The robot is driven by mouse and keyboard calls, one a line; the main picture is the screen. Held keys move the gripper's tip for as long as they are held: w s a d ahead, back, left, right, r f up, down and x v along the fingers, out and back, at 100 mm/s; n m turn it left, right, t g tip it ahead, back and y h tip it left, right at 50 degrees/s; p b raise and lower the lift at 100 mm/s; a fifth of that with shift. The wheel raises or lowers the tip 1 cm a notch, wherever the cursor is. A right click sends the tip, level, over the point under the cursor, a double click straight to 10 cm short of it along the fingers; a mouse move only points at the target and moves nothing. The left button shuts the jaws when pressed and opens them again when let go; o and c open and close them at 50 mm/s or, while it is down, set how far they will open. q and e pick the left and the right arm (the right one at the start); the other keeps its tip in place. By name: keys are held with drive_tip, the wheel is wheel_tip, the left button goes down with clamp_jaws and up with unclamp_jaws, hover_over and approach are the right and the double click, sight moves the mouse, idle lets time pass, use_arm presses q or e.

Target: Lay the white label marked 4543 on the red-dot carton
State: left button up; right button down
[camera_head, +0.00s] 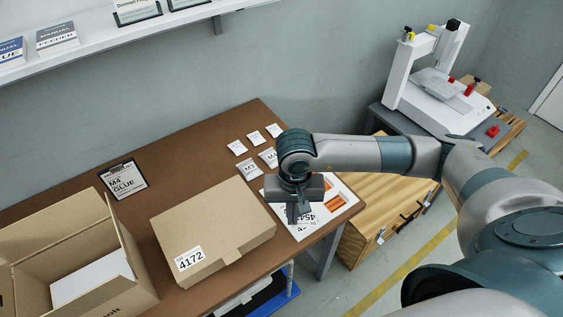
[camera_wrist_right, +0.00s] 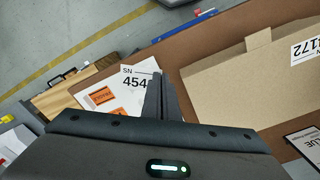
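The white label marked 4543 (camera_head: 307,222) lies at the table's right end, partly hidden by my right gripper (camera_head: 297,214). The right wrist view shows it as "SN 454" (camera_wrist_right: 138,74), with its last digit behind the fingers. My right gripper (camera_wrist_right: 160,95) points down over the label's edge, and its fingers look closed together. I cannot tell whether they touch the label. A closed cardboard carton (camera_head: 212,225) with a 4172 label (camera_head: 189,258) lies left of the gripper; the carton also shows in the right wrist view (camera_wrist_right: 240,85). No red dot is visible. My left gripper is out of view.
An open carton (camera_head: 125,245) stands at the left of the brown table (camera_head: 195,160). Several small white cards (camera_head: 255,138) lie behind the gripper. Orange labels (camera_wrist_right: 103,97) lie beside the 4543 label. A gantry machine (camera_head: 440,90) stands at right.

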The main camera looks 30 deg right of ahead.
drive_tip(key=n, duration=0.1)
drive_tip(key=s+a+n, duration=0.1)
drive_tip(key=n, duration=0.1)
drive_tip(key=a+n, duration=0.1)
drive_tip(key=n, duration=0.1)
drive_tip(key=shift+s+f, duration=0.15)
drive_tip(key=shift+s, duration=0.15)
drive_tip(key=shift+d, duration=0.1)
